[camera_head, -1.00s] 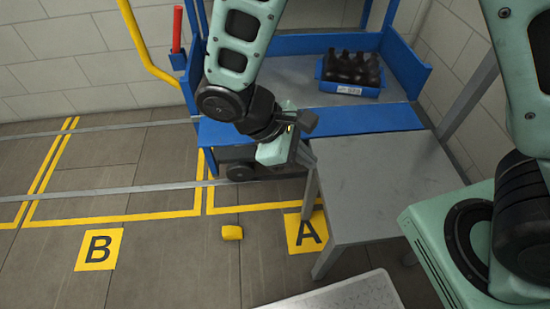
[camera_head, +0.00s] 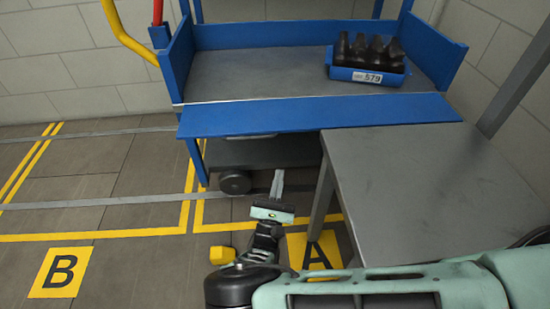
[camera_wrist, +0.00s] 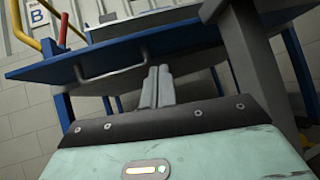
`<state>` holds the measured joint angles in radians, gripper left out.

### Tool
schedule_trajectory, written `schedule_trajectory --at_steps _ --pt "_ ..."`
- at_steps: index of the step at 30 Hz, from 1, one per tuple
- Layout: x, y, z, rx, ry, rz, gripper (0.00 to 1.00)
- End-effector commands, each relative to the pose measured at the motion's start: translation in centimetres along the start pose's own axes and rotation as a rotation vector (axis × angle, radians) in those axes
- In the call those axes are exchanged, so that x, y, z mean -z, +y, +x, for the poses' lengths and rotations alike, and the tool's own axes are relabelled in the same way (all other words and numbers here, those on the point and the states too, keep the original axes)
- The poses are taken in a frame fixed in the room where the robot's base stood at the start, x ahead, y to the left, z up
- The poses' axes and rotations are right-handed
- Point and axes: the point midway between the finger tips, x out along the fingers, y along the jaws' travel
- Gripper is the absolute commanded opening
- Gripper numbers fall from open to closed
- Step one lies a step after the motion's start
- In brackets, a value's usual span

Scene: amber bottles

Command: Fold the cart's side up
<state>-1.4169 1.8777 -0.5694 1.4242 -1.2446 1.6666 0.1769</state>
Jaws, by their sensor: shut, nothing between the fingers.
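The blue cart (camera_head: 189,75) stands against the back wall. Its front side (camera_head: 320,116) is folded down and sticks out along the deck's front edge. From below, the wrist view shows that side's dark blue underside (camera_wrist: 185,45), with a grey bar handle (camera_wrist: 110,72) on it. My gripper (camera_head: 278,178) is low in front of the cart, below the side's edge. It is shut and empty, and its fingers also show in the wrist view (camera_wrist: 157,72), pointing up towards the underside near the handle. I cannot tell whether they touch it.
A blue crate of dark bottles (camera_head: 366,72) sits at the deck's right. A grey table (camera_head: 430,190) stands close to my gripper's right, its leg beside the cart. A yellow block (camera_head: 222,255) lies on the floor near my arm. Open floor is to the left.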

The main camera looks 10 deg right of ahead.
Motion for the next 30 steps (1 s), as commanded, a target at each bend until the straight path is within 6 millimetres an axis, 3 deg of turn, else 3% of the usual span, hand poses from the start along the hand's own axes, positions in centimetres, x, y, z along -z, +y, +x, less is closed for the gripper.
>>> schedule_trajectory --at_steps 1,3,7,10,14,26,30 --pt "1.3 0.7 -2.0 -0.084 -0.028 0.018 0.0" --pt "1.9 1.6 -3.5 -0.171 -0.058 0.04 0.0" --pt "2.2 2.5 -4.9 -0.258 -0.087 0.064 0.0" --pt "2.1 2.9 -4.7 -0.274 -0.093 0.07 0.0" --pt "2.0 3.2 -3.1 -0.268 -0.093 0.067 0.0" --pt "1.3 5.2 4.5 -0.265 -0.092 0.066 0.0" --pt "-0.4 5.5 5.9 -0.265 -0.091 0.066 0.0"
